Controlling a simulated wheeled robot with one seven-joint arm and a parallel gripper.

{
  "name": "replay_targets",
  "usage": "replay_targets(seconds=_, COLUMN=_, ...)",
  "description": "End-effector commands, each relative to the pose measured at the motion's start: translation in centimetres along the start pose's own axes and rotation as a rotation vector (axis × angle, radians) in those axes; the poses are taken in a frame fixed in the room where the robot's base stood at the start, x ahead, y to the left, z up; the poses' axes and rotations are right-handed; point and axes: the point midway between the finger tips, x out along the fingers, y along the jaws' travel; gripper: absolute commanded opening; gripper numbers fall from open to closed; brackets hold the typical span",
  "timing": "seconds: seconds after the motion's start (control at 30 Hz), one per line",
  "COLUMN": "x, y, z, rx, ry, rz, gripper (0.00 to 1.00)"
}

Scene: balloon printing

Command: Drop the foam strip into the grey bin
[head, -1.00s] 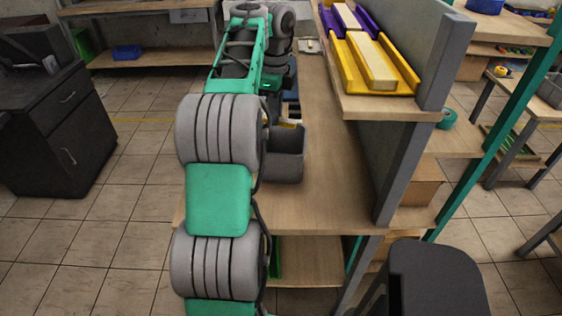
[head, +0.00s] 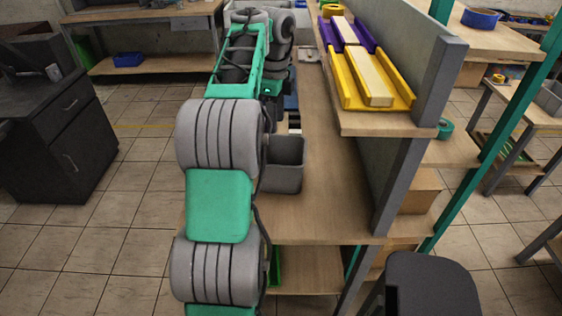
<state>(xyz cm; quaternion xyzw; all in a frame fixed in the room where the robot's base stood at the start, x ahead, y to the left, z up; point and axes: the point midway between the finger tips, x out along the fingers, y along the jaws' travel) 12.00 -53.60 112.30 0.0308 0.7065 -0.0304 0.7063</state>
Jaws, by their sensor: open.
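The grey bin (head: 284,179) stands on the wooden bench, right of my arm in the head view. Its left side is hidden behind my arm, and I cannot make out a strip in the part that shows. Two cream foam strips lie in trays on the raised shelf: one in the yellow tray (head: 397,103), the nearer strip (head: 369,78), and one in the purple tray (head: 354,47), the farther strip (head: 343,30). My gripper is hidden behind my own arm links, so its fingers and anything between them do not show.
The wooden bench (head: 330,210) is clear right of the bin and in front of it. A grey upright panel (head: 392,187) and the raised shelf (head: 385,124) bound it on the right. A dark chair (head: 430,285) is at bottom right. A black cabinet (head: 62,150) stands left.

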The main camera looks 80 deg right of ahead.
Motion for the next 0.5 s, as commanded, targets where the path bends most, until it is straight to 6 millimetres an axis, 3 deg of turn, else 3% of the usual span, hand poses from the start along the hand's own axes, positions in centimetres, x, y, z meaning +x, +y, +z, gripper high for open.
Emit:
replay_targets(seconds=0.03, x=-2.1, y=0.0, z=0.0, rx=0.0, ry=0.0, rz=-0.001, gripper=0.43)
replay_targets(seconds=0.2, x=-5.1, y=0.0, z=0.0, rx=0.0, ry=0.0, rz=0.0, gripper=0.43)
replay_targets(seconds=0.5, x=-5.3, y=0.0, z=0.0, rx=-0.001, ry=0.0, rz=0.0, gripper=0.43)
